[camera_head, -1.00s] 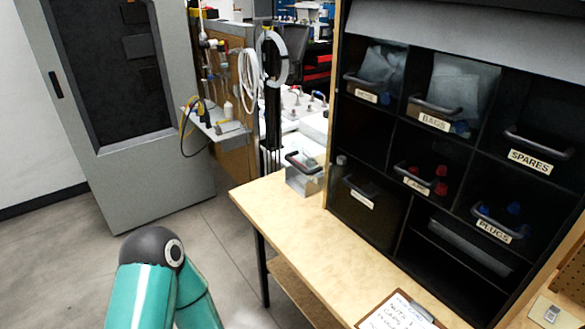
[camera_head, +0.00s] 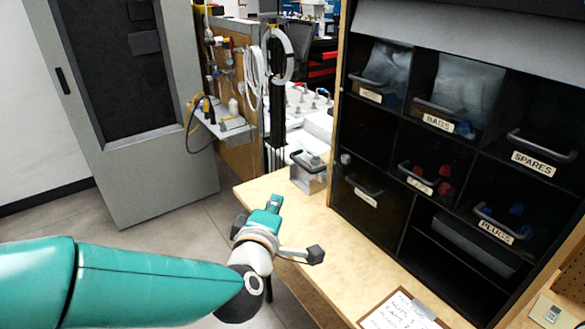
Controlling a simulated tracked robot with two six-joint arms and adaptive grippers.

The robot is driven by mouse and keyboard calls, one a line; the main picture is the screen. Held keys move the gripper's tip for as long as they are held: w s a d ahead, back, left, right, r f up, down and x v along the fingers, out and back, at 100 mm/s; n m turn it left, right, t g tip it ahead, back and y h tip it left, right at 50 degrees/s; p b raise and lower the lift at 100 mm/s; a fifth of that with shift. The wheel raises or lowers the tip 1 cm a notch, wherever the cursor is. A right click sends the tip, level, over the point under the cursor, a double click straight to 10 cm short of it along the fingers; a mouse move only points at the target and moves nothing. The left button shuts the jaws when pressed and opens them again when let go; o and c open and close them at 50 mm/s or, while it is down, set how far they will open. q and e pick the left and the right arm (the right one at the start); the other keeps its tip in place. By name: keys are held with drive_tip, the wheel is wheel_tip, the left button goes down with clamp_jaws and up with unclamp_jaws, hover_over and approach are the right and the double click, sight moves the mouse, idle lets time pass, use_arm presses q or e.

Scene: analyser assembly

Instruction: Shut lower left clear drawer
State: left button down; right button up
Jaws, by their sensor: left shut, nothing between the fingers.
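The lower left clear drawer (camera_head: 372,214) sits in the bottom left compartment of the black cabinet. It has a dark handle and a pale label on its front. Its clear walls are hard to make out against the dark, and I cannot tell how far it stands out. My left gripper (camera_head: 316,255) is shut and empty. It appears over the bench edge, left of and lower in the picture than the drawer, apart from it, with its dark tip toward the right. My right gripper is not in view.
A clipboard (camera_head: 398,312) lies near the front. Other labelled bins fill several compartments. The bench between gripper and drawer is clear.

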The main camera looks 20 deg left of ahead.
use_arm(q)
drive_tip(key=w+n+p, duration=0.1)
drive_tip(key=w+p, duration=0.3)
drive_tip(key=w, duration=0.8)
drive_tip(key=shift+w+d+y, duration=0.15)
drive_tip(key=shift+w+y, duration=0.1)
drive_tip(key=shift+y, duration=0.05)
